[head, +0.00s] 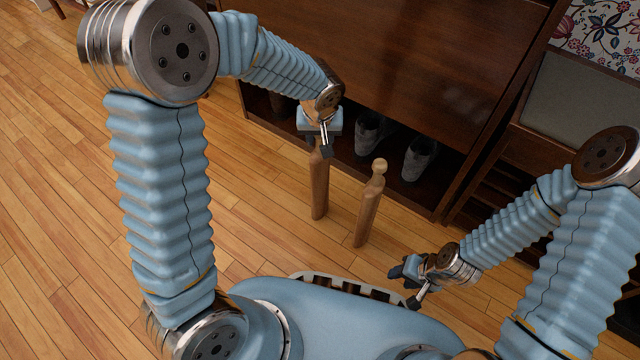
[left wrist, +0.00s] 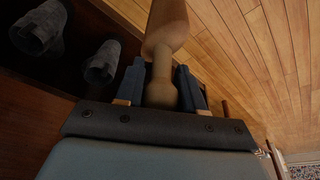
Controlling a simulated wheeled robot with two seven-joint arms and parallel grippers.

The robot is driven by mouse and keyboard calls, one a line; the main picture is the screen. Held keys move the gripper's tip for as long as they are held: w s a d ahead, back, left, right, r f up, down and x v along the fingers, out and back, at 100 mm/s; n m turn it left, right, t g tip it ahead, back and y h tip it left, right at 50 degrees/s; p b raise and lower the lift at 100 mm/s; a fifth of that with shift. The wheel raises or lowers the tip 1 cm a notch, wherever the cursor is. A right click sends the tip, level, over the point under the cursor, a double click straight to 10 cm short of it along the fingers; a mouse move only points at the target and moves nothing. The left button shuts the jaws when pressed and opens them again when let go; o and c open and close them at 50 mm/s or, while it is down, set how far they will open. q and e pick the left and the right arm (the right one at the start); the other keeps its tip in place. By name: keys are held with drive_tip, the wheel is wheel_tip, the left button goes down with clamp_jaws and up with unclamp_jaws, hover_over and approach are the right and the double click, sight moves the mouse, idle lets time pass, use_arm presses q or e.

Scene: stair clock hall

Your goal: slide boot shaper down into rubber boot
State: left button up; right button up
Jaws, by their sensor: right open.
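A wooden boot shaper (head: 320,188) hangs or stands upright below my left gripper (head: 326,146); I cannot tell whether its foot touches the floor. In the left wrist view my left gripper (left wrist: 161,78) has a finger on each side of the shaper's knob (left wrist: 160,94), close against it. A second wooden shaper (head: 368,208) with a round knob stands upright to the right, apart from both grippers. My right gripper (head: 407,287) is open and empty, low and near my base.
A bench (head: 580,95) is at the right. The plank floor (head: 260,225) is clear on the left.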

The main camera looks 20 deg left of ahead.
use_arm(q)
clamp_jaws()
drive_tip(key=shift+r, duration=0.15)
